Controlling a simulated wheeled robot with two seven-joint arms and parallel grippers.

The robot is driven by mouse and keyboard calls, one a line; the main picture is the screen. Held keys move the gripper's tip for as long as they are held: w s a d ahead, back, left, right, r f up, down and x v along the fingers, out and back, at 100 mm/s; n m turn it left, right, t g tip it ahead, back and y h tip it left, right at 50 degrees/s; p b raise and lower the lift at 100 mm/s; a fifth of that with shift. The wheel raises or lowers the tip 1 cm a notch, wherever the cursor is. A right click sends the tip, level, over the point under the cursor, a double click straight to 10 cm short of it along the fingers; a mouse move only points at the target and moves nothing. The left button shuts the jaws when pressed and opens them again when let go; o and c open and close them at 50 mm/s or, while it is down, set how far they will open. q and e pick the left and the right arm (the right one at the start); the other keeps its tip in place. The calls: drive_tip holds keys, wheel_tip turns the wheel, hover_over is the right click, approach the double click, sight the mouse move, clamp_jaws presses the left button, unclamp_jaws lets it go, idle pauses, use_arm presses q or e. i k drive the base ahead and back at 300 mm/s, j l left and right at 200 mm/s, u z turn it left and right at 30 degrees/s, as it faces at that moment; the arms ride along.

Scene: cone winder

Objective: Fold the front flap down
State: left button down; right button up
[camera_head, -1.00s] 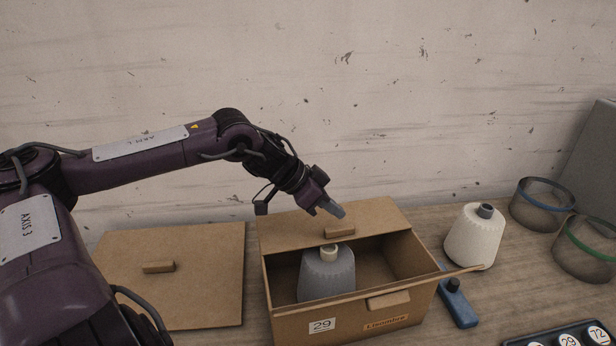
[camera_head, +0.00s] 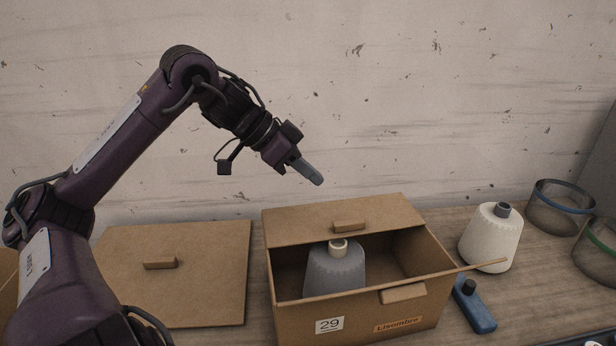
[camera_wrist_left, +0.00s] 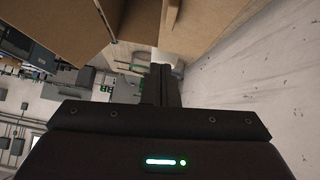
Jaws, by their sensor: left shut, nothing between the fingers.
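An open cardboard box (camera_head: 290,322) holds a grey yarn cone (camera_head: 334,272). Its back flap (camera_head: 300,222), with a small tab, lies over the rear of the opening. The front flap shows almost edge-on as a thin strip along the front rim, with a tab (camera_head: 404,293); its exact angle is hard to tell. My left gripper (camera_head: 316,180) is shut and empty, above and behind the back flap, apart from it. Its fingers also show in the left wrist view (camera_wrist_left: 160,85), with cardboard beyond. My right gripper is not in view.
A flat cardboard panel (camera_head: 205,290) with a tab lies left of the box. A thin cardboard edge (camera_head: 485,264) juts out right, near a white cone (camera_head: 492,238) and a blue tool (camera_head: 473,306). Round bins (camera_head: 560,212) stand far right. The wall is close behind.

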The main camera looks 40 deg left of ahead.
sight(414, 287)
drive_tip(key=k+l, duration=0.5)
drive_tip(key=l, duration=0.15)
drive_tip(key=k+l, duration=0.5)
drive_tip(key=l, duration=0.15)
drive_tip(key=k+l, duration=0.55)
drive_tip(key=l, duration=0.1)
